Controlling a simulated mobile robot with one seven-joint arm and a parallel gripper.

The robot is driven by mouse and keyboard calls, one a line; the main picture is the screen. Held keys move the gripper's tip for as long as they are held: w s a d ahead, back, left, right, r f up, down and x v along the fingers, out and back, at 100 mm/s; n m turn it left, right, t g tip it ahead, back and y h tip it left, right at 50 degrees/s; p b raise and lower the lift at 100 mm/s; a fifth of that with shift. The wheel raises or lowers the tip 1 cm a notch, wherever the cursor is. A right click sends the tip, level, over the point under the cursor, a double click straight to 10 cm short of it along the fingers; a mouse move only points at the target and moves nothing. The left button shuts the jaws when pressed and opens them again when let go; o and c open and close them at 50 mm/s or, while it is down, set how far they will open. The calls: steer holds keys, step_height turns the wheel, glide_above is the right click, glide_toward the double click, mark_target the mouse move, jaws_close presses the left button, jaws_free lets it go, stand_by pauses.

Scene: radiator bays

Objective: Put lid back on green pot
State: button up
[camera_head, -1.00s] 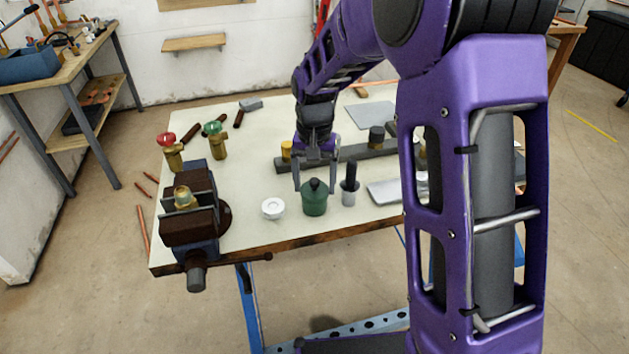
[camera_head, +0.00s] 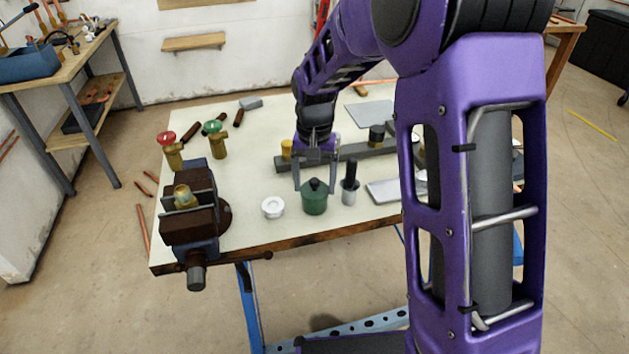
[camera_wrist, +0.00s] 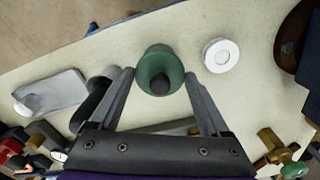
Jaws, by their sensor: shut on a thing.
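The green pot (camera_head: 314,203) stands upright near the front edge of the workbench. Its green lid (camera_wrist: 157,68) with a black knob (camera_wrist: 160,84) is at the pot's mouth, seen from above in the wrist view. My gripper (camera_head: 312,189) points down over the pot, one finger on each side, shut on the lid. It also shows in the wrist view (camera_wrist: 160,74). I cannot tell whether the lid is fully seated or slightly raised.
A white round piece (camera_head: 273,207) is left of the pot, and a black-handled grey tool (camera_head: 349,187) stands close on its right. A vise (camera_head: 190,212) is at the left. A grey bar (camera_head: 357,151) lies behind. The bench's middle left is clear.

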stand_by(0.3)
steer(key=o, duration=1.2)
steer(key=shift+c, duration=0.2)
steer(key=shift+r+p, duration=2.55)
steer(key=shift+r, duration=0.95)
jaws_close()
steer(key=shift+f, duration=0.15)
